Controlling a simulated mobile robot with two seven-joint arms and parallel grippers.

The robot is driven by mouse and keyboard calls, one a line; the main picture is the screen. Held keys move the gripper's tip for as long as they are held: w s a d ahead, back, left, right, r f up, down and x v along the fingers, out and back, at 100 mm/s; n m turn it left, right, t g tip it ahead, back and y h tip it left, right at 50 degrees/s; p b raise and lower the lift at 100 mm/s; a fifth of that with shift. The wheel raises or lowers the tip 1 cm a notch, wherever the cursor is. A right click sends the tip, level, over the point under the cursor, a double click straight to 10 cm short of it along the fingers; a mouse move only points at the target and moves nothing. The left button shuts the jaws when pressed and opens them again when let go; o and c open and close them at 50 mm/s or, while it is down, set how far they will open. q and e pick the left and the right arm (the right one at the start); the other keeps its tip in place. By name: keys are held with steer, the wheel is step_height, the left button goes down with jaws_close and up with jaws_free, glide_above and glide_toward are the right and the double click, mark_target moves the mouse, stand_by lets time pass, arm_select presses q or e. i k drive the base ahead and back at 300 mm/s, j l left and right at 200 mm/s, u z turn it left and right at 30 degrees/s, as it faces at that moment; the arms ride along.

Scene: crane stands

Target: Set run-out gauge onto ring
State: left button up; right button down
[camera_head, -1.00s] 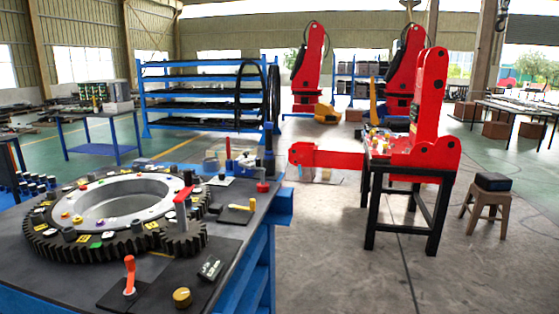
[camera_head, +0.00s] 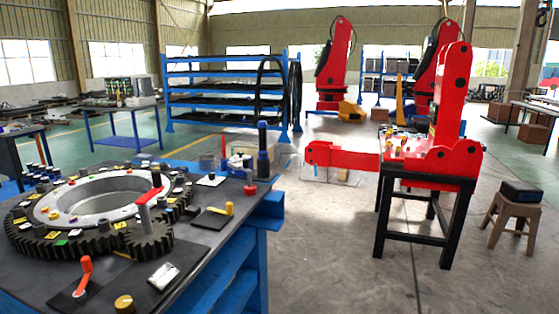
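The ring (camera_head: 62,222) is a large dark toothed ring with a pale inner band. It lies flat on the workbench at the left, with several small coloured pieces on its top. I cannot tell for certain which bench item is the run-out gauge. Candidates near the ring are a small grey-white block (camera_head: 163,275) on a black mat, a yellow-handled piece (camera_head: 222,211) on another dark mat, and a dark upright cylinder (camera_head: 263,150) at the bench's far right corner. Neither of my grippers is in view.
A small pinion (camera_head: 148,241) with a red handle meets the ring's edge. An orange lever (camera_head: 84,273) and a brass knob (camera_head: 124,304) sit in front. A red crane arm (camera_head: 345,155) extends from a black stand (camera_head: 412,205). A stool (camera_head: 510,222) stands right. Floor between is clear.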

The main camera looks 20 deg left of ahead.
mark_target(236, 165)
steer(key=i+l+z, duration=0.15)
steer(key=i+l, duration=0.15)
steer(key=i+l+z, duration=0.2)
steer(key=i, duration=0.25)
steer(key=i+u, duration=0.25)
steer(key=i, duration=0.25)
steer(key=i+l+u, duration=0.25)
steer(key=i, duration=0.25)
steer(key=i+l+u, duration=0.1)
steer(key=i+u, duration=0.35)
steer(key=i+l+u, duration=0.15)
steer(key=u, duration=0.35)
steer(key=i+l+u, duration=0.2)
steer(key=u, duration=0.25)
steer(key=i+l+u, duration=0.2)
steer(key=u, duration=0.3)
steer(key=i+l+u, duration=0.2)
steer(key=l+u, duration=0.25)
steer(key=i+l+u, duration=0.15)
steer(key=l+u, duration=0.7)
steer(key=i+j, duration=0.05)
steer(key=j, duration=0.05)
